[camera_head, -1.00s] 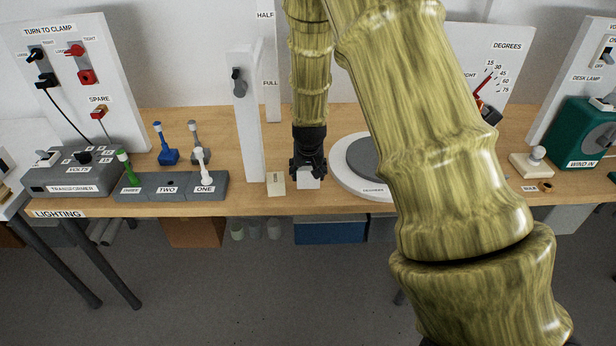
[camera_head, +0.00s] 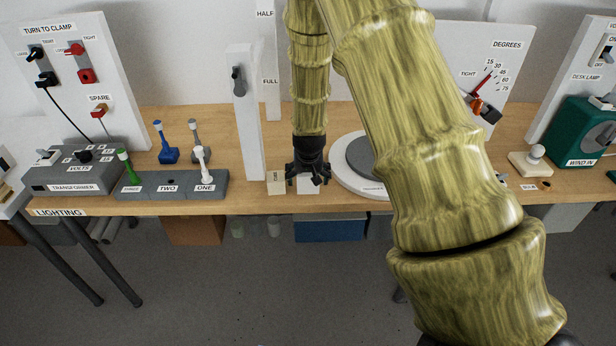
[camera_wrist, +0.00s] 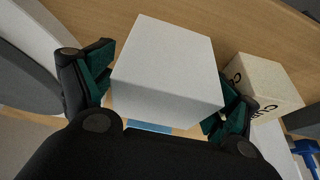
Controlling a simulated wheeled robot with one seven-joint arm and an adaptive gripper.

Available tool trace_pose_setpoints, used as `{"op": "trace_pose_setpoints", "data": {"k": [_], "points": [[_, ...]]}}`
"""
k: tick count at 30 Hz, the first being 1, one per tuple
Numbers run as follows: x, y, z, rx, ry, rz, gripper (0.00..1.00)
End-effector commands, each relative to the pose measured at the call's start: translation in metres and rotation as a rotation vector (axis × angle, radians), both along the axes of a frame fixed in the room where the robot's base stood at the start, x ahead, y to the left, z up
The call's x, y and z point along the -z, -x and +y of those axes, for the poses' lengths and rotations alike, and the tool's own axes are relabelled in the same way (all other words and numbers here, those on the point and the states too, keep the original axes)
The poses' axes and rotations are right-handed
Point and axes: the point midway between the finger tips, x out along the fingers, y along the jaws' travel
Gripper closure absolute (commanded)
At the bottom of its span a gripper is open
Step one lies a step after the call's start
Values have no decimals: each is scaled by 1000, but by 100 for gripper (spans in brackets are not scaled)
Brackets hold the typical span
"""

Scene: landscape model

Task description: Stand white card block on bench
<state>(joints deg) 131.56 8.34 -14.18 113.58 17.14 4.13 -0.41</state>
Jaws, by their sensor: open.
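The white card block (camera_wrist: 170,68) is a plain white box lying between the two spread fingers of my gripper (camera_wrist: 160,100) in the wrist view. Narrow gaps seem to show beside it; I cannot tell whether a finger touches it. In the head view, the block (camera_head: 308,187) appears to rest on the wooden bench (camera_head: 228,135), near its front edge. My open gripper (camera_head: 307,177) is directly over it and hides its upper part.
A cream block (camera_head: 276,184) with lettering stands close on the left. A round grey-and-white turntable (camera_head: 350,180) is close on the right. A tall white post (camera_head: 247,120) stands behind left.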

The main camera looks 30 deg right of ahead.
Motion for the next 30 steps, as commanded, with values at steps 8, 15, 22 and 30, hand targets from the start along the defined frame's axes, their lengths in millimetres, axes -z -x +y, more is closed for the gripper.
{"op": "trace_pose_setpoints", "data": {"k": [8,15,22,30], "points": [[-6,1,1,-1,0,0,12],[-31,10,6,0,0,-2,12],[-59,20,12,0,1,-2,12],[-92,31,20,-1,0,-1,12]]}}
